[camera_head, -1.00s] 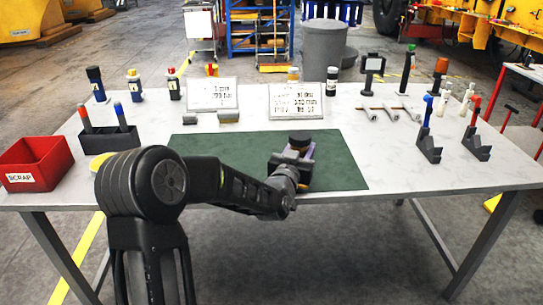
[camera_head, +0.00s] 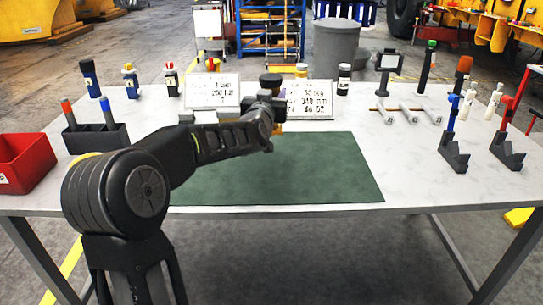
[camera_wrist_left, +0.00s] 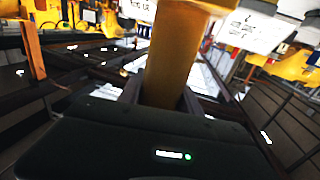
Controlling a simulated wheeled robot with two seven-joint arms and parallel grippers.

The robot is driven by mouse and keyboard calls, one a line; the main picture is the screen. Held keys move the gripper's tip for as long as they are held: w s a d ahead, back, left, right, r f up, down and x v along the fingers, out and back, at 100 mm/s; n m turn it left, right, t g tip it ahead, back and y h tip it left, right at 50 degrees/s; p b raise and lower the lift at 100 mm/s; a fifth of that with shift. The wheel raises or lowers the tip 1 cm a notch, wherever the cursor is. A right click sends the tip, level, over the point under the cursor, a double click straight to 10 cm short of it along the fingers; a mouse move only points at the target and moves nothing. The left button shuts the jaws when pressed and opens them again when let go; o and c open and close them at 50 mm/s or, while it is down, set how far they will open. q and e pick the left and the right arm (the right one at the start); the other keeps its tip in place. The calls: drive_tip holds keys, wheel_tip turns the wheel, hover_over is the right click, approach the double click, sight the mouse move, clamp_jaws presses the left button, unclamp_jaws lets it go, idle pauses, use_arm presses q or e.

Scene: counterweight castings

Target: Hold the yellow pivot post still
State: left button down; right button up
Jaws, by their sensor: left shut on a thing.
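The yellow pivot post (camera_wrist_left: 172,62) stands between the dark fingers of my left gripper (camera_wrist_left: 163,98) in the left wrist view. The gripper is shut on it. In the head view my left gripper (camera_head: 268,110) is at the back of the table, between the two white sign boards. A bit of yellow (camera_head: 277,128) shows just below it, and a dark round top (camera_head: 270,82) shows above it. My own arm and gripper hide most of the post there. I cannot tell whether its foot touches the table. My right gripper is not in view.
A green mat (camera_head: 320,170) lies clear in front of the gripper. The left sign board (camera_head: 213,92) and right sign board (camera_head: 309,100) stand close by. A red bin (camera_head: 25,160) is at left; grey holders (camera_head: 453,155) stand at right.

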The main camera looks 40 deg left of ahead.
sight(273, 127)
use_arm(q)
drive_tip(key=shift+f+b, duration=0.3)
drive_tip(key=shift+f, duration=2.05)
drive_tip(key=shift+f, duration=0.1)
drive_tip(key=shift+f, duration=2.4)
drive_tip(key=shift+f+b, duration=0.2)
drive_tip(key=shift+b, duration=0.2)
drive_tip(key=c, duration=0.8)
unclamp_jaws()
drive_tip(key=shift+c, duration=0.2)
drive_tip(key=shift+s+r, duration=0.1)
